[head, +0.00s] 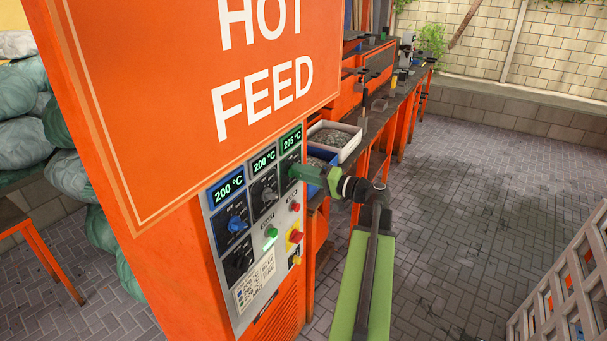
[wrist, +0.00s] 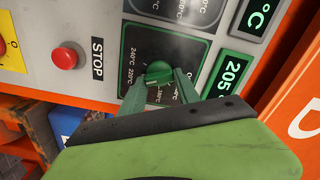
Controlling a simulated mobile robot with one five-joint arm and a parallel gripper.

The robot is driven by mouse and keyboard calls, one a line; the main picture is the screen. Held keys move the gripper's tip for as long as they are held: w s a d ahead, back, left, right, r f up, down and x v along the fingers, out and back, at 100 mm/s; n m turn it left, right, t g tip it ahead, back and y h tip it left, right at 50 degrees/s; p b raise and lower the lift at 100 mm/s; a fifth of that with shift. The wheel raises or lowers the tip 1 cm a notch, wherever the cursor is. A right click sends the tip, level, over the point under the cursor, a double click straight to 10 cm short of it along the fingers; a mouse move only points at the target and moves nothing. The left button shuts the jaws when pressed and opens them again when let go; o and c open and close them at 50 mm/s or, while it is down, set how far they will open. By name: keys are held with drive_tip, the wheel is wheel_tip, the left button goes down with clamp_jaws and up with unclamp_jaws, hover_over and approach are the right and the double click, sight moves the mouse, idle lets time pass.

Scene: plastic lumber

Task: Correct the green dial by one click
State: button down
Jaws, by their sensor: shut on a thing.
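The green dial (wrist: 158,72) sits on a dark green plate with temperature marks on the control panel. In the wrist view my gripper (wrist: 158,86) has its two green fingers on either side of the knob and is shut on it. In the head view my gripper (head: 300,173) reaches the upper right dial of the panel and hides the knob. The green display (head: 291,140) above that dial reads 205 °C. It also shows tilted in the wrist view (wrist: 229,74). The dial's exact pointer setting is partly covered by the fingers.
A blue dial (head: 237,224) and a grey dial (head: 268,194) stand to the left, with displays reading 200 °C. A red STOP button (wrist: 65,58) is close by. A red knob (head: 295,236) sits lower. The HOT FEED sign (head: 190,90) overhangs the panel.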

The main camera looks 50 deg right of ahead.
drive_tip(key=shift+m, duration=0.5)
drive_tip(key=c, duration=0.9)
unclamp_jaws()
drive_tip(key=v, duration=1.7)
drive_tip(key=shift+s+f, duration=0.1)
drive_tip(key=shift+s, duration=0.15)
